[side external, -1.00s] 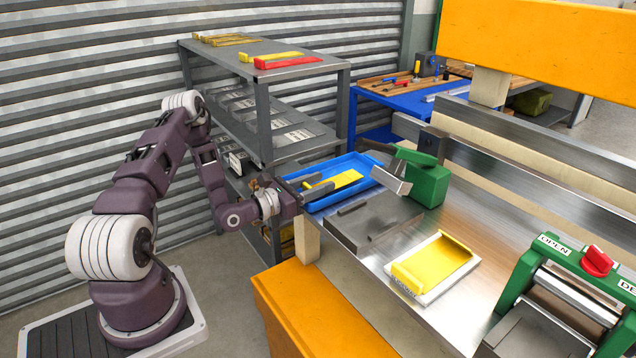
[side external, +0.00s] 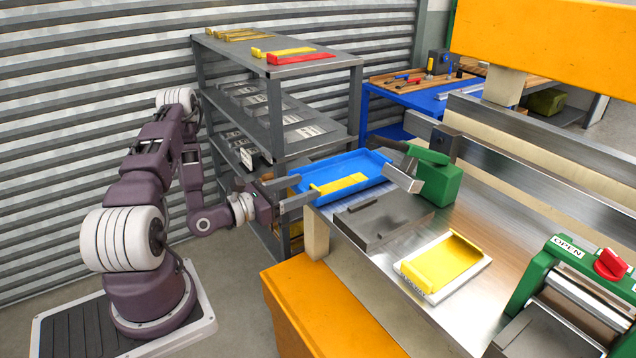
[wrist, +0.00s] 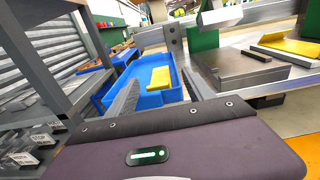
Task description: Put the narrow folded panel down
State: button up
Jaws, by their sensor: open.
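The narrow folded yellow panel (side external: 340,184) lies in the blue tray (side external: 368,158), along its near side. In the wrist view the panel (wrist: 161,78) lies inside the tray (wrist: 150,98), ahead of my gripper and between the lines of its fingers. My gripper (side external: 308,188) is open and empty at the tray's left end, with its fingertips by the near end of the panel. I cannot tell whether a finger touches the tray rim. A wider folded yellow panel (side external: 442,262) sits on a white-edged plate on the metal bench.
A grey metal block (side external: 380,220) and a green clamp-like device (side external: 435,180) stand right of the tray. A grey shelf rack (side external: 360,100) stands behind, with yellow and red pieces on top. A roller machine (side external: 570,290) is at the right. Bare bench lies between.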

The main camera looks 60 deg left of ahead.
jog(key=shift+s, duration=1.7)
jog(key=shift+d, duration=0.1)
notch_tip(320, 180, down, 4)
jog(key=d+m+g+h, duration=0.1)
jog(key=d+m+g, duration=0.1)
jog(key=m+g, duration=0.4)
notch_tip(320, 180, up, 9)
jog(key=a+m+g+y, duration=0.2)
jog(key=m+g+y, duration=0.2)
jog(key=m, duration=1)
jog(key=s+d+r+m+g, duration=0.1)
jog(key=s+d+r+m, duration=0.5)
jog(key=d+r+m, duration=0.45)
jog(key=s+d+r+m+h, duration=0.1)
jog(key=s+d+r+m, duration=0.1)
jog(key=s+d, duration=0.3)
jog(key=s+d+r+m+g+h, duration=0.1)
jog(key=s+d+r+m+h, duration=0.1)
jog(key=s+d, duration=0.4)
jog(key=shift+s+d+m, duration=0.25)
jog(key=shift+s+m, duration=0.2)
jog(key=shift+m, duration=0.3)
